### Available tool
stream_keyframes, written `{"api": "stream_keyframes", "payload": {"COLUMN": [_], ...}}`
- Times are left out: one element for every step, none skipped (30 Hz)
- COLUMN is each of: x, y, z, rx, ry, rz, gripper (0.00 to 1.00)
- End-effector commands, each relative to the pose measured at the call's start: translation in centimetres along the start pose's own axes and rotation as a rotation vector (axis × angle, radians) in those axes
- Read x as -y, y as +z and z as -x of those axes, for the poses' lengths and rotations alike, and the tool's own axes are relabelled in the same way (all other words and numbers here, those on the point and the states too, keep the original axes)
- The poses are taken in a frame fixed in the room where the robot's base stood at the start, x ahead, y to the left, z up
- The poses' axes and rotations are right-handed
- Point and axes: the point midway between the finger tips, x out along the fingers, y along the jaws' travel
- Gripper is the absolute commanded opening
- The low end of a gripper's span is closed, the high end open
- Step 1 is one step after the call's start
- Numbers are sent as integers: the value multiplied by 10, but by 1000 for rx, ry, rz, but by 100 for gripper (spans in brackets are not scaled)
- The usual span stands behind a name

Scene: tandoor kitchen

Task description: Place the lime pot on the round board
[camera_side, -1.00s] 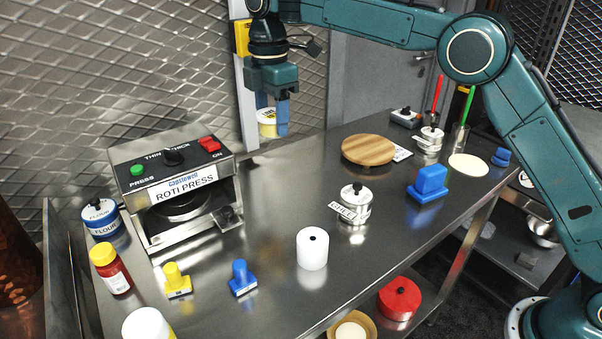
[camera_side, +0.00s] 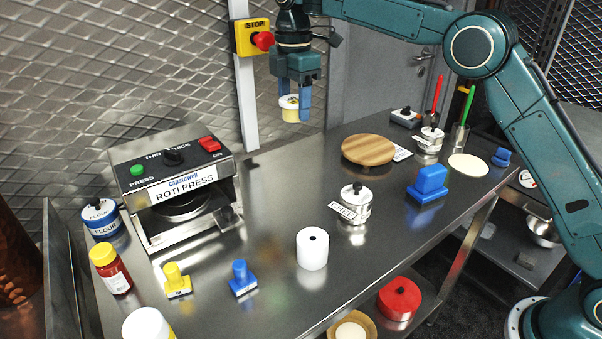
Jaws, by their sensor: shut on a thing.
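My gripper (camera_side: 293,108) is shut on a small pot with a white lid and a yellow label, the lime pot (camera_side: 289,107). It holds the pot in the air above the back of the table, left of the round board. One blue finger hides part of the pot. The round wooden board (camera_side: 368,150) lies flat on the table at the back, to the right of and below the gripper. Its top is bare.
A roti press (camera_side: 176,185) stands at the left. A steel pot with a label (camera_side: 356,205) stands in front of the board, and another steel pot (camera_side: 430,140) to its right. A white card (camera_side: 402,154) lies beside the board. A stop button (camera_side: 262,41) is on the post behind.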

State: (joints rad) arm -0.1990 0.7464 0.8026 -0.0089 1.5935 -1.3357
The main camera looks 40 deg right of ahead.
Motion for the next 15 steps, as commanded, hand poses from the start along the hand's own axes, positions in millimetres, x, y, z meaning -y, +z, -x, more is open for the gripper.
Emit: {"api": "stream_keyframes", "payload": {"x": [-4, -6, -8, -10, -11, -12, -13, -14, -14, -14, -14, -13, -13, -12, -11], "y": [19, 29, 43, 55, 66, 81, 92, 104, 119, 130, 141, 155, 166, 176, 188], "z": [2, 3, 5, 6, 7, 9, 10, 12, 13, 14, 15, 17, 18, 19, 21], "rx": [0, 0, 0, 0, 0, 0, 0, 0, 0, 0, 0, 0, 0, 0, 0], "ry": [1, 2, 1, 0, 0, 0, 1, 1, 0, 0, -1, -1, 0, 0, 0], "rz": [-17, -21, -30, -36, -42, -50, -57, -62, -71, -77, -82, -90, -96, -101, -106], "gripper": [30, 30, 30, 30, 30, 30, 30, 30, 30, 30, 30, 30, 30, 30, 30]}}
